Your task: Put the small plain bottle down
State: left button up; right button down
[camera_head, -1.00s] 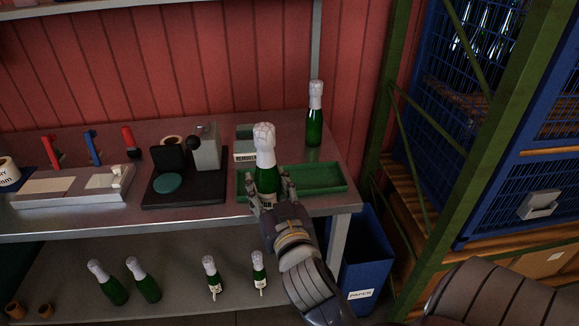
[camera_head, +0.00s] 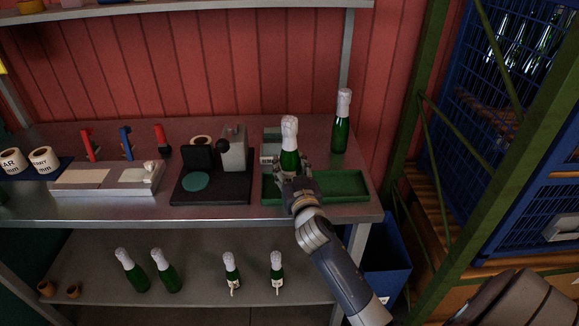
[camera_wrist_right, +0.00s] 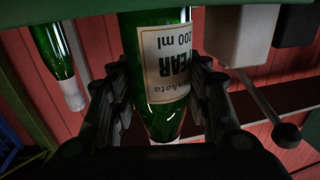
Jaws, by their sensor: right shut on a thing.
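My right gripper (camera_head: 290,180) is shut around a green bottle (camera_head: 289,160) with a white foil top. The bottle is upright over the left part of the green tray (camera_head: 345,187). I cannot tell whether its base touches the tray, as my fingers hide its lower part. In the right wrist view the same bottle (camera_wrist_right: 160,90) sits between both fingers, and a pale label reading PEAR and 200 ml shows on it. A second green bottle (camera_head: 341,125) with a white top stands at the back right of the bench. My left gripper is not in view.
A black stand with a grey block (camera_head: 233,148) is left of the tray. A pale board (camera_head: 105,180) and label rolls (camera_head: 43,160) lie farther left. Several bottles stand on the lower shelf (camera_head: 195,275). A blue bin (camera_head: 388,262) is below right.

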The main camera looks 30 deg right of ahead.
jog(key=shift+f, duration=0.15)
jog(key=shift+f, duration=0.2)
jog(key=c, duration=0.8)
grip_release()
jog(key=shift+c, duration=0.2)
jog(key=shift+r, duration=0.1)
jog(key=b+v, duration=0.2)
jog(key=v, duration=1)
jog(key=shift+r, duration=0.1)
